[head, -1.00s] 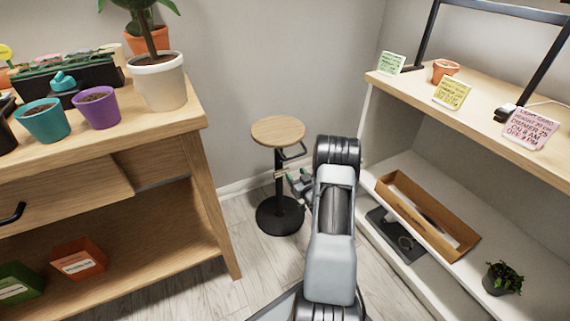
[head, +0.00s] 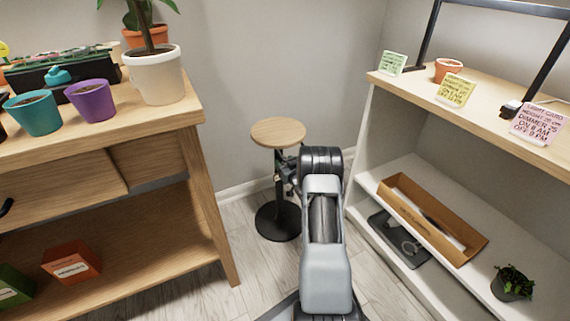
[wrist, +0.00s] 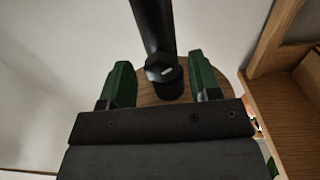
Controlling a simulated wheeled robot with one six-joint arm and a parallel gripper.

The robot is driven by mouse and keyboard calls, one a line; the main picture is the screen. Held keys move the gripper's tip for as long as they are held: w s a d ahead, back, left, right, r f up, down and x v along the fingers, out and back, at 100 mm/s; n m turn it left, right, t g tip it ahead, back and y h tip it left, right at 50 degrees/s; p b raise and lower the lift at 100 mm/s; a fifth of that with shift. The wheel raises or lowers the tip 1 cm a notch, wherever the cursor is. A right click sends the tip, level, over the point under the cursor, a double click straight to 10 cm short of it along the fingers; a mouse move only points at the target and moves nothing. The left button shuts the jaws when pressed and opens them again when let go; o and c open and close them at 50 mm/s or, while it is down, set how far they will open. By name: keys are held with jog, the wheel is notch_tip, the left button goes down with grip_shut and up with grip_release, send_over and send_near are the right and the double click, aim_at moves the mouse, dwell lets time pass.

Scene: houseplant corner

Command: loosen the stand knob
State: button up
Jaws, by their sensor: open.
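The stand has a round wooden top (head: 278,132), a black pole and a round black base (head: 279,222). In the wrist view its top (wrist: 146,92) shows behind the black pole (wrist: 150,25). A short black cylinder with a small white mark, apparently the stand knob (wrist: 168,84), sits at the pole's end in that view. My gripper (wrist: 160,62) is open, with one green finger on each side of the knob and a visible gap to both. I cannot tell how deep the knob sits between them. In the head view my arm hides the knob and most of my gripper.
A wooden bench (head: 213,205) with a white pot (head: 155,78), a purple pot (head: 91,101) and a teal pot (head: 34,114) stands left. A shelf unit (head: 357,137) stands close on the right, holding a cardboard box (head: 432,222). Floor is clear around the stand's base.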

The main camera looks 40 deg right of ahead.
jog(key=shift+c, duration=0.3)
jog(key=c, duration=0.9)
jog(key=shift+o, duration=0.2)
